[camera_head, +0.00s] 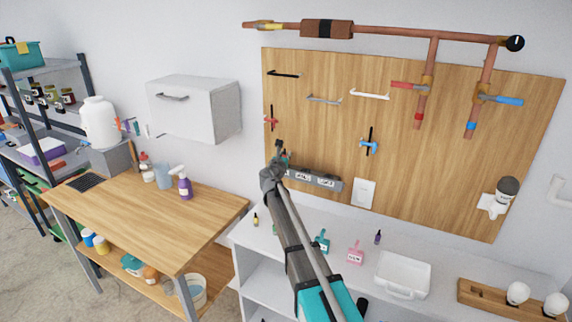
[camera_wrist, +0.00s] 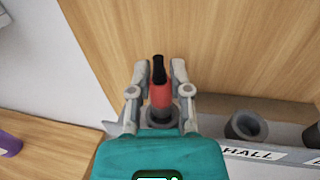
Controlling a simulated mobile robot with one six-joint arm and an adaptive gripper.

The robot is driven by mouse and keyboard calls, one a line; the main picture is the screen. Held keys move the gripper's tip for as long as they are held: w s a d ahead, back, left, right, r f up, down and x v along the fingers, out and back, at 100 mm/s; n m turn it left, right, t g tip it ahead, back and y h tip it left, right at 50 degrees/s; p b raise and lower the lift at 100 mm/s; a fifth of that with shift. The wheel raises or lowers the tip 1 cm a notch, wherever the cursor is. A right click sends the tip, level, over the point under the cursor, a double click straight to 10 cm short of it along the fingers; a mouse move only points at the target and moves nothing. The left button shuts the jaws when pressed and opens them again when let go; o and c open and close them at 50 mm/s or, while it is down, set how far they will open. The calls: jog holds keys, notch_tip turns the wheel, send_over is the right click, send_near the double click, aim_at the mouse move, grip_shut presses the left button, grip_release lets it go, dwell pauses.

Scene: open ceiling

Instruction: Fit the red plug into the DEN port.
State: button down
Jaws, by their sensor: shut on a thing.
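My gripper (camera_wrist: 160,78) is shut on the red plug (camera_wrist: 161,96), which has a black upper end. The plug stands between the two fingers, with its lower end at a dark grey round port (camera_wrist: 160,119); I cannot tell how deep it sits. That port's label is hidden behind my gripper's teal body, so no DEN label can be read. In the head view my gripper (camera_head: 279,157) is at the left end of the grey port rail (camera_head: 338,184) on the wooden panel. The plug is too small to make out clearly there.
In the wrist view an empty port (camera_wrist: 246,125) stands to the right, above a label reading HALL (camera_wrist: 250,153), with another port farther right. The wooden panel (camera_head: 400,200) rises behind.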

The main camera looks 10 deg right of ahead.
jog(key=shift+f+b, duration=0.9)
jog(key=shift+f, duration=0.3)
jog(key=shift+f, duration=0.15)
jog(key=c, duration=0.6)
grip_release()
jog(key=shift+r, duration=0.25)
jog(key=v, duration=1.2)
